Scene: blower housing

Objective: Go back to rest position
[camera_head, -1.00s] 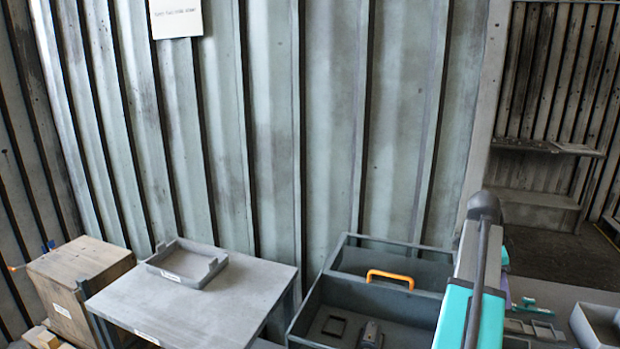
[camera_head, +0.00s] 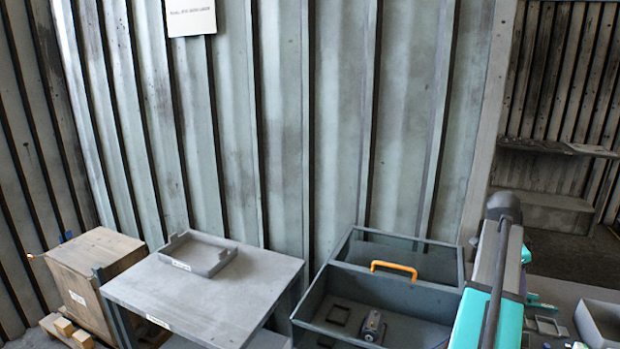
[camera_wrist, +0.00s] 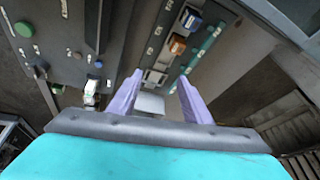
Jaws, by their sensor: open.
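My gripper (camera_wrist: 158,100) shows in the wrist view with its two purple fingers spread apart and nothing between them. Behind and beyond the fingers are grey panels carrying several small parts, apart from the fingers. In the head view my arm stands at the lower right, in front of the right side of the grey bin. The fingers are hidden or cannot be made out in that view.
A grey table (camera_head: 205,300) bears a shallow grey tray (camera_head: 198,253). A grey two-part bin (camera_head: 318,290) with an orange handle (camera_head: 394,268) stands right of it. A wooden crate (camera_head: 95,265) is at the left. A corrugated wall (camera_head: 290,120) closes the back.

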